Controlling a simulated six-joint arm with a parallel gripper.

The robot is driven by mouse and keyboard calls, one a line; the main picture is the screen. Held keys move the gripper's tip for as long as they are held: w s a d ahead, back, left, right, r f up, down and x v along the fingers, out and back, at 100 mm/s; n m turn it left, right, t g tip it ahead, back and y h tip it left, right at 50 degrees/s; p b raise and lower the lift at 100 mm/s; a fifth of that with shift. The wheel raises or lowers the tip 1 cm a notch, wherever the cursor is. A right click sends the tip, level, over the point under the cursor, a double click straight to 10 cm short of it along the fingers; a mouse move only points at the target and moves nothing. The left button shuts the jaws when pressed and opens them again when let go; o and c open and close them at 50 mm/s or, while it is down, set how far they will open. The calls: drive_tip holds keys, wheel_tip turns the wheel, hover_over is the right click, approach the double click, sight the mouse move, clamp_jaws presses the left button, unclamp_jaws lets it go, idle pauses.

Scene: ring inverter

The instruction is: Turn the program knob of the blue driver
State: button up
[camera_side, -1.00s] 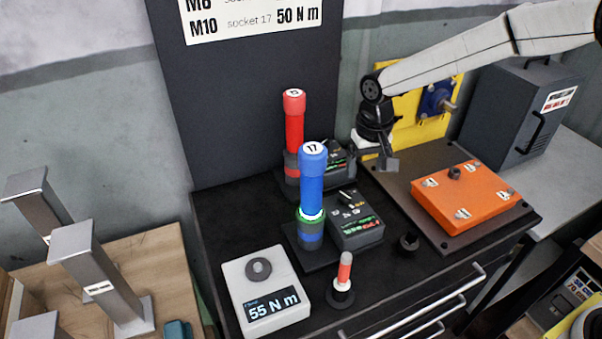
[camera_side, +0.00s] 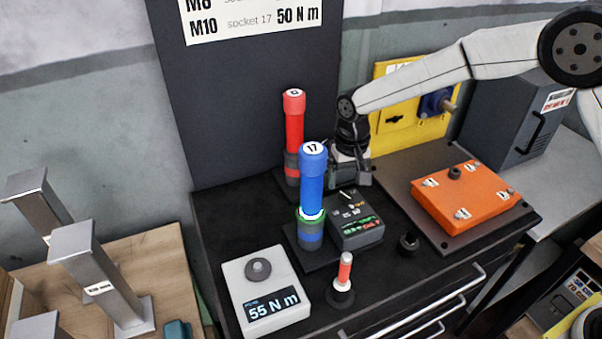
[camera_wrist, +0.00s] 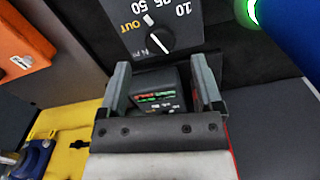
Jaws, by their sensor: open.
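The blue driver (camera_side: 313,182), marked 17 with a glowing green ring, stands upright. Its controller box (camera_side: 357,231) is beside it on the right. In the wrist view the program knob (camera_wrist: 160,41) shows as a dark dial with a white pointer line, beside the markings 10, 50 and OUT. My gripper (camera_side: 350,180) is open and empty just behind this box in the side view. In the wrist view the gripper's fingers (camera_wrist: 162,82) are spread below the knob, apart from it. The blue driver shows at the top right (camera_wrist: 288,12).
The red driver (camera_side: 294,135) stands behind the blue one; a second controller box (camera_wrist: 155,92) shows between my fingers. An orange plate (camera_side: 467,197) lies at right, a torque tester (camera_side: 265,290) reading 55 N m front left.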

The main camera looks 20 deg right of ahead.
sight(345, 195)
drive_tip(key=shift+f, duration=2.1)
clamp_jaws()
